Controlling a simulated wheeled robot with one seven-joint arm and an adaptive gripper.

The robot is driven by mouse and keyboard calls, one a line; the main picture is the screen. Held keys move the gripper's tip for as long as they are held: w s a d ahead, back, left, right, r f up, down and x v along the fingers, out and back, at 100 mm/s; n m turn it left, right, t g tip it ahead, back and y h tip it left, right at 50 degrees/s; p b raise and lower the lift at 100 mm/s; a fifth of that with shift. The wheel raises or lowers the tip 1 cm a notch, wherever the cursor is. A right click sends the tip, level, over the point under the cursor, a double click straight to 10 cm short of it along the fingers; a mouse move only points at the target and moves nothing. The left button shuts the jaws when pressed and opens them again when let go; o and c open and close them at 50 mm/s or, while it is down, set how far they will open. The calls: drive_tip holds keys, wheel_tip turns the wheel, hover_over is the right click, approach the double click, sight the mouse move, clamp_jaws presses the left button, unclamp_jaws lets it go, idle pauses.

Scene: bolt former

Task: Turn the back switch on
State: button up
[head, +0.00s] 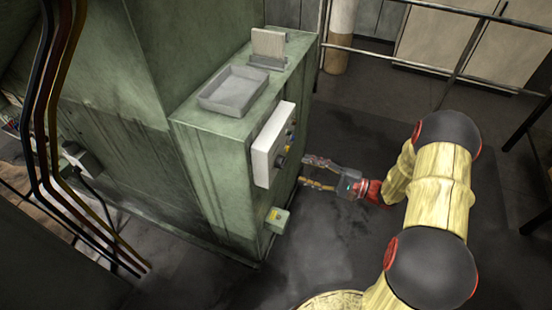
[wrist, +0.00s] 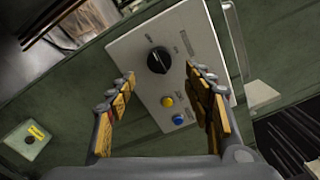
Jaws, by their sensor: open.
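The switch is a black rotary knob (wrist: 159,60) on a white control panel (wrist: 196,44), with a yellow button (wrist: 167,101) and a blue button (wrist: 178,119) below it in the wrist view. I cannot read the switch's position. In the head view the white panel (head: 268,145) sticks out from the side of the green cabinet. My gripper (head: 312,172) points at the panel from the right. In the wrist view my gripper's fingers (wrist: 160,88) are spread apart, with the knob showing between and beyond the tips. The gripper is empty and appears clear of the knob.
A small box with a yellow label (wrist: 34,136) is on the cabinet side, also seen low in the head view (head: 277,220). A grey tray (head: 233,90) sits on the green cabinet (head: 215,180). Cables hang at left. Railings (head: 440,65) stand behind. Dark floor is clear below my gripper.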

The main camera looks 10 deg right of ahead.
sight(283, 164)
drive_tip(key=w+a, duration=0.1)
drive_tip(key=a, duration=0.1)
drive_tip(key=w+a+n+b, duration=0.1)
drive_tip(key=w+a, duration=0.1)
drive_tip(key=w+a+n, duration=0.1)
drive_tip(key=w+a, duration=0.1)
drive_tip(key=shift+a+f, duration=0.3)
drive_tip(key=shift+a, duration=0.1)
drive_tip(key=shift+s+n+b, duration=0.1)
drive_tip(key=shift+n+b, duration=0.5)
drive_tip(key=shift+n, duration=0.1)
drive_tip(key=n+b, duration=0.2)
drive_tip(key=shift+n, duration=0.4)
drive_tip(key=n+b, duration=0.3)
drive_tip(key=b, duration=0.2)
drive_tip(key=n+b, duration=0.1)
drive_tip(key=b, duration=0.1)
drive_tip(key=shift+r+n+b, duration=0.2)
drive_tip(key=shift+n+b, duration=0.1)
drive_tip(key=shift+r, duration=0.1)
drive_tip(key=shift+c, duration=0.4)
